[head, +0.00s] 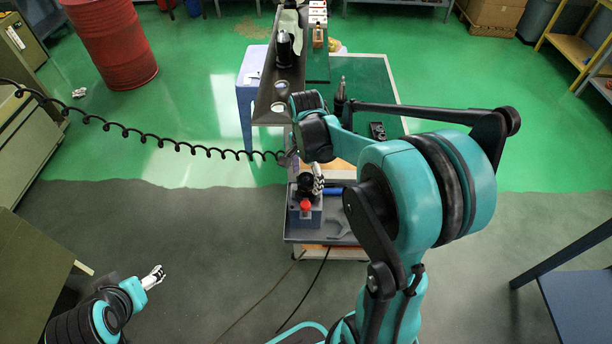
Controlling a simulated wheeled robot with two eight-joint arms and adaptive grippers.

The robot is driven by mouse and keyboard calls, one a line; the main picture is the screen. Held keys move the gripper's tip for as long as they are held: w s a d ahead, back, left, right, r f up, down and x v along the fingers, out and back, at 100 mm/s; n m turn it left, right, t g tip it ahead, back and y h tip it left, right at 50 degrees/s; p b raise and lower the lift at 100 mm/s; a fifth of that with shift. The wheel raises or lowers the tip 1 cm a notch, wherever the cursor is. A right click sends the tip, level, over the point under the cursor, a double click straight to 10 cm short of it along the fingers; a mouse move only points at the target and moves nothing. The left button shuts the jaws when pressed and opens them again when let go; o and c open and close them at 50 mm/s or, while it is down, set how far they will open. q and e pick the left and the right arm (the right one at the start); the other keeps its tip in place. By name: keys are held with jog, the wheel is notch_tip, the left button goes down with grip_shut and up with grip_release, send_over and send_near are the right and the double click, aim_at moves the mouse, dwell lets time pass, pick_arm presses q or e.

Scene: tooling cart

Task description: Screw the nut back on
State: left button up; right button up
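On the cart's grey tray stands a blue-grey block (293,217) with a red knob (305,204) on its front. A black holder part (304,186) sits upright on top of the block. I cannot make out a separate nut. My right gripper (318,180) points down right beside the black part, at its right side. Its fingers are small and partly covered by my wrist, so I cannot tell whether they grip anything. My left gripper (154,277) hangs over the grey floor at lower left, far from the cart. Its fingers look close together, but their opening is unclear.
The cart tray (333,210) also holds a blue-handled item (332,191) and a grey wrench-like piece (338,229). Behind, a rack (274,75) carries a black tool holder (284,50). A dark pointed tool holder (340,97) stands on the cart's far part. A coiled black cable crosses at left.

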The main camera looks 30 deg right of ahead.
grip_shut()
jog(key=m, duration=0.4)
jog(key=shift+m, duration=1)
jog(key=m, duration=0.6)
jog(key=shift+m, duration=0.9)
jog(key=m, duration=0.5)
